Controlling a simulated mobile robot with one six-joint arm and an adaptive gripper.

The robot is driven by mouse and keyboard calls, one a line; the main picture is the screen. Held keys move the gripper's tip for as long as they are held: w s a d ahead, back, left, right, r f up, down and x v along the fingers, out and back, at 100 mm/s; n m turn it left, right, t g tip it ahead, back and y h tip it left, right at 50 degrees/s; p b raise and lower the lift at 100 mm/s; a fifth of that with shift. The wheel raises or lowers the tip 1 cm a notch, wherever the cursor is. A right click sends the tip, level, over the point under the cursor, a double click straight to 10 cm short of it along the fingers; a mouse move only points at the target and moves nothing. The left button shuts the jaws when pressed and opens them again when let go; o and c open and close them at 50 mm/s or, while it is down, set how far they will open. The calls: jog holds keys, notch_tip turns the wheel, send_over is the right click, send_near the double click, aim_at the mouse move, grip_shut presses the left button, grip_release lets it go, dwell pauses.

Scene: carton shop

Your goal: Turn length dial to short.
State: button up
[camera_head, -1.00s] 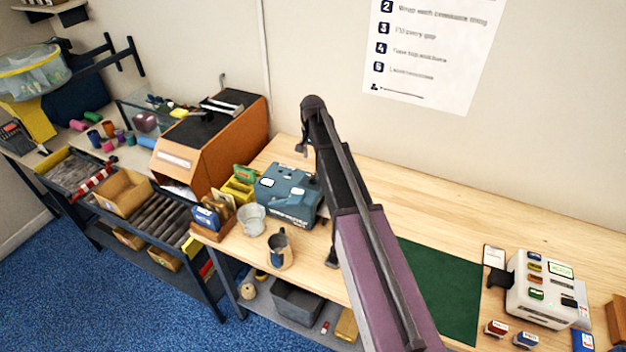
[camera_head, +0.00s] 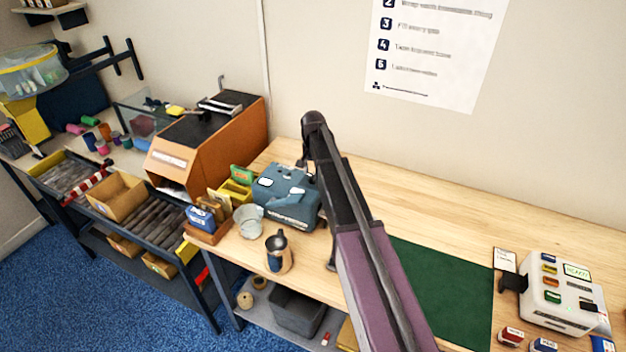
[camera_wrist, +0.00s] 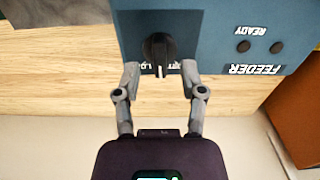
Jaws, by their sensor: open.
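The blue feeder machine (camera_head: 287,197) stands on the wooden bench, partly behind my arm in the head view. In the wrist view its blue panel (camera_wrist: 207,40) shows upside-down FEEDER and READY lettering. The black length dial (camera_wrist: 158,47) is on this panel, with a white pointer mark at its lower end, towards my gripper. Lettering on either side of the pointer is partly covered. My gripper (camera_wrist: 160,76) is open, its two fingertips on either side of the dial's lower end, with gaps visible. I cannot tell whether the fingers touch the panel.
A metal jug (camera_head: 279,254) and a pale bucket (camera_head: 249,221) stand in front of the feeder. An orange-sided machine (camera_head: 213,150) is to its left. A green mat (camera_head: 437,290) and a white device (camera_head: 556,292) lie to the right. The bench behind the mat is clear.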

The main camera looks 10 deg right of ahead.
jog(key=shift+f+b, duration=0.7)
jog(key=shift+f, duration=0.25)
grip_shut()
